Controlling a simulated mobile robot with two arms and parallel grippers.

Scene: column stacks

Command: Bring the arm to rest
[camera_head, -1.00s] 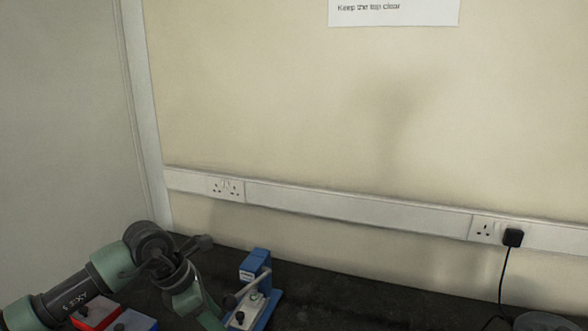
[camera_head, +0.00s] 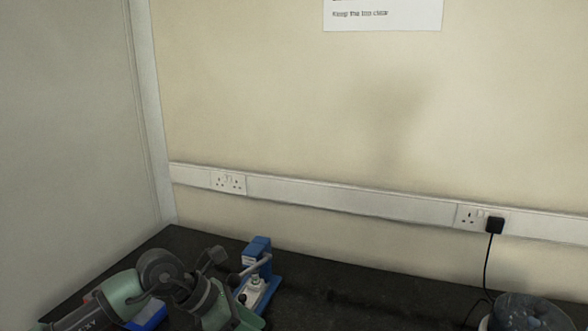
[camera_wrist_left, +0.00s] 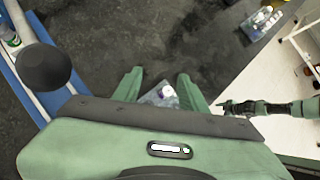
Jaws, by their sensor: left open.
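My left arm comes in from the lower left in the head view, its wrist bent over the dark bench top (camera_head: 350,298). Its fingertips fall below the picture there. In the left wrist view my left gripper (camera_wrist_left: 158,82) has its two green fingers apart. A small clear and bluish item (camera_wrist_left: 160,96) shows between the fingers, lower down; I cannot tell what it is. My right gripper is not clearly seen.
A blue device with a lever (camera_head: 258,275) stands close beside my left wrist. A clear bowl-like container (camera_head: 525,312) is at the lower right, near a black plug (camera_head: 494,225) and cable. A clear pack (camera_wrist_left: 262,22) lies near the bench edge. The bench middle looks bare.

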